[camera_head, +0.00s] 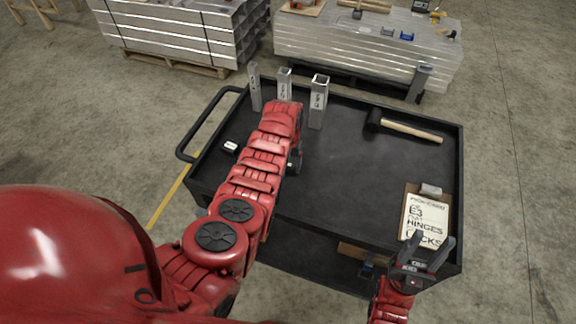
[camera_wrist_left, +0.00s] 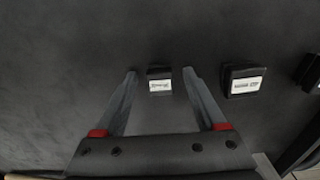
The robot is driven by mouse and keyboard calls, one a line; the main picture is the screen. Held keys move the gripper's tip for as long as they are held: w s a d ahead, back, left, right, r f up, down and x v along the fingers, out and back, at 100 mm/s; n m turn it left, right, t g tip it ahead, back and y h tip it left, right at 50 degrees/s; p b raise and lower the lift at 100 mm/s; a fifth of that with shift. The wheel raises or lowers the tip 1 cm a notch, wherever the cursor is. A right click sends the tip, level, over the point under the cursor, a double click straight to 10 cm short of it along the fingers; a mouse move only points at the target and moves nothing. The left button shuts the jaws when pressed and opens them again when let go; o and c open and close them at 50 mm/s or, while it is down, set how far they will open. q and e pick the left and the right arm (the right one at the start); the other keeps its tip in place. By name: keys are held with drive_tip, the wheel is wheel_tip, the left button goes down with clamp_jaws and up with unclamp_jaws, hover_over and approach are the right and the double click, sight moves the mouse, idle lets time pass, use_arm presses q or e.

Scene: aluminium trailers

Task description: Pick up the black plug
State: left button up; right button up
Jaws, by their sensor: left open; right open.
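In the left wrist view a small black plug with a white label (camera_wrist_left: 160,86) lies on the dark tray surface, between the fingertips of my left gripper (camera_wrist_left: 160,74). The fingers are open, one on each side of it; I cannot tell whether they touch it. A second, similar black plug (camera_wrist_left: 243,80) lies to its right, outside the fingers. In the head view one labelled black plug (camera_head: 230,147) shows near the cart's left side; my left arm hides part of the tray. My right gripper (camera_head: 434,241) is open and empty, by the clipboard at the front right.
The black cart (camera_head: 340,190) has a raised rim. Upright aluminium profiles (camera_head: 318,103) stand at its back left. A mallet (camera_head: 410,130) lies at back right, a clipboard (camera_head: 424,215) at front right. Another dark block (camera_wrist_left: 312,73) shows at the wrist view's right edge. The tray's middle is clear.

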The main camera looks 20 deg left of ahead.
use_arm(q)
clamp_jaws()
idle(0.3)
drive_tip(key=shift+r, duration=0.15)
idle(0.3)
